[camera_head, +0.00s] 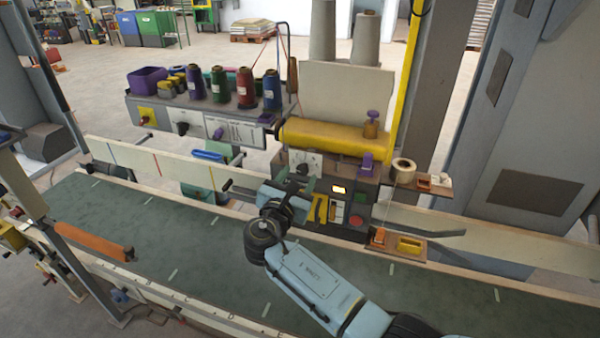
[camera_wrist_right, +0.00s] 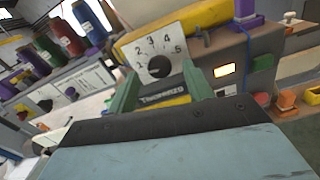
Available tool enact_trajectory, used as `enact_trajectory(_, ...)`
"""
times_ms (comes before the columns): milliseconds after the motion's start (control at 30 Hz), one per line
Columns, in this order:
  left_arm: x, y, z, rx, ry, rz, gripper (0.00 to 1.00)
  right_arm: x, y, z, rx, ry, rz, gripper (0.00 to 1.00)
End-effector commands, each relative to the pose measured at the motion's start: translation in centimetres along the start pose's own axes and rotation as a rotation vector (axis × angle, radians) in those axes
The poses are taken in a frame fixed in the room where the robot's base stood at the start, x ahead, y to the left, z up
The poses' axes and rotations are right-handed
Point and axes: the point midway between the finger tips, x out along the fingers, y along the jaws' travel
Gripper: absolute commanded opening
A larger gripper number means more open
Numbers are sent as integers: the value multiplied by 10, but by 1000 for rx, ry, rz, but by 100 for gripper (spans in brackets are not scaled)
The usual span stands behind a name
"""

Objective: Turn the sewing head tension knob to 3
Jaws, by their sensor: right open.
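The sewing head (camera_head: 345,200) stands beyond the green conveyor, with a yellow cylinder on top. Its tension knob (camera_wrist_right: 159,66) is black and round, on a white dial plate (camera_wrist_right: 156,45) with numbers; 2, 3, 4 and 5 can be read. Where the knob points is too small to tell. In the head view the dial plate (camera_head: 306,160) shows above my right gripper (camera_head: 297,182), which partly covers its lower edge. My right gripper is open, its green fingers (camera_wrist_right: 161,88) apart on either side of the knob's line of sight, with nothing held. My left gripper is out of view.
A lit amber display (camera_wrist_right: 224,71), a green button and a red button (camera_head: 356,220) sit right of the dial. A shelf with coloured thread cones (camera_head: 218,85) stands to the left. Small trays (camera_head: 410,246) jut out at the right. The conveyor belt (camera_head: 200,255) is bare.

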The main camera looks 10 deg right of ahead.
Motion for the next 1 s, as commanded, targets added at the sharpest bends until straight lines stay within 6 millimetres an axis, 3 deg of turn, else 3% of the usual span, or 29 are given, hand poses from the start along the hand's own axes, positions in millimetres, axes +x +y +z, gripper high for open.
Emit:
enact_trajectory(200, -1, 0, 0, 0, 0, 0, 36, 19, 0, 0, 0, 0, 0, 51)
enact_trajectory(500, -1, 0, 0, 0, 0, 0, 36, 21, 0, 0, 0, 1, 1, 51)
enact_trajectory(833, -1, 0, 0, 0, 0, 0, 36, 21, 0, 0, 0, 1, 1, 9)
enact_trajectory(1000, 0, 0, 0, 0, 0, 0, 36, 21, 0, -1, 5, 1, 1, 6)
